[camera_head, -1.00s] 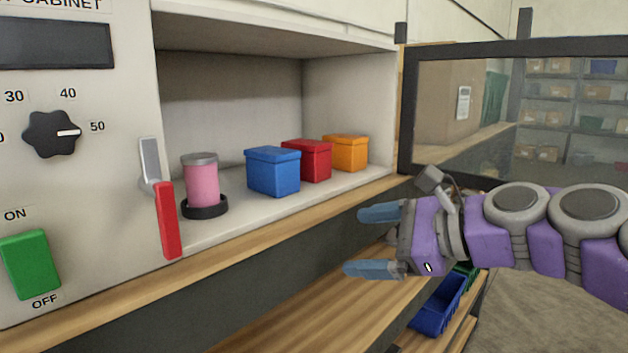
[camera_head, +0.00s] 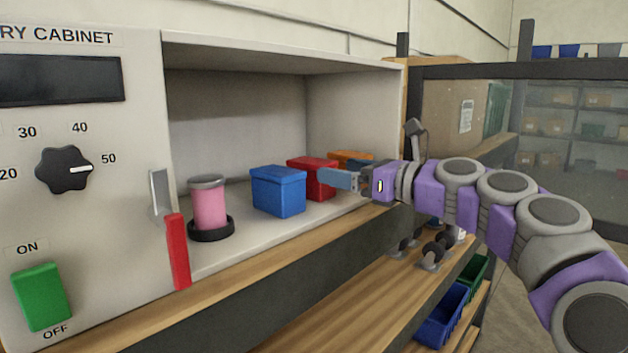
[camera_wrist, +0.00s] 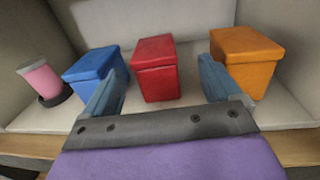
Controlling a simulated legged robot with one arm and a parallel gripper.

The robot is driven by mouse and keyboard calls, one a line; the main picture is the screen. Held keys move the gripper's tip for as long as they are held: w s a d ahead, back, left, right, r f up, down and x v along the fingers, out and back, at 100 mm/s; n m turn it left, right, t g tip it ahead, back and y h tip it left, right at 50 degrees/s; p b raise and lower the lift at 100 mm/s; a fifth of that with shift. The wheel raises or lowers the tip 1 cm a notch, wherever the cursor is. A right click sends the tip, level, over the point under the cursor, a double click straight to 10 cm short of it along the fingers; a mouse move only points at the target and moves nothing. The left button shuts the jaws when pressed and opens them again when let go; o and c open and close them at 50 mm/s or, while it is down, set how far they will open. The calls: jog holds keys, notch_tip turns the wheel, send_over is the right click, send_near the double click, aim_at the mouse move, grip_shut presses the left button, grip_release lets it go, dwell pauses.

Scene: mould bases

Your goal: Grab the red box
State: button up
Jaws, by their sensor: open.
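The red box (camera_head: 314,178) has a lid and stands on the cabinet floor between a blue box (camera_head: 278,190) and an orange box (camera_head: 351,157). My gripper (camera_head: 348,173) is at the cabinet opening, in front of the red and orange boxes, and partly hides the orange one. In the wrist view the red box (camera_wrist: 155,70) is ahead and between the two open fingers of my gripper (camera_wrist: 158,85). The left finger overlaps the blue box (camera_wrist: 95,70) in view, and the right finger is in front of the orange box (camera_wrist: 245,60). Nothing is held.
A pink jar (camera_head: 209,204) stands on a black ring left of the blue box. A red-handled lever (camera_head: 178,250) is at the cabinet's left edge. The glass door (camera_head: 480,130) is swung open at right. A wooden ledge (camera_head: 250,280) runs below the opening.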

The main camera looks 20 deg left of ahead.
aim_at(312, 170)
jog(key=x, duration=0.3)
jog(key=shift+s+a, duration=0.1)
jog(key=shift+s, duration=0.05)
jog(key=shift+a+f, duration=0.35)
jog(key=shift+a, duration=0.35)
jog(key=x, duration=0.2)
jog(key=shift+w+a+b, duration=0.2)
jog(key=shift+w+b, duration=0.1)
jog(key=shift+w, duration=0.05)
jog(key=shift+s+a+f, duration=0.1)
jog(key=shift+a, duration=0.5)
jog(key=shift+d, duration=0.55)
jog(key=c, duration=0.8)
jog(key=shift+a, duration=0.35)
jog(key=c, duration=0.5)
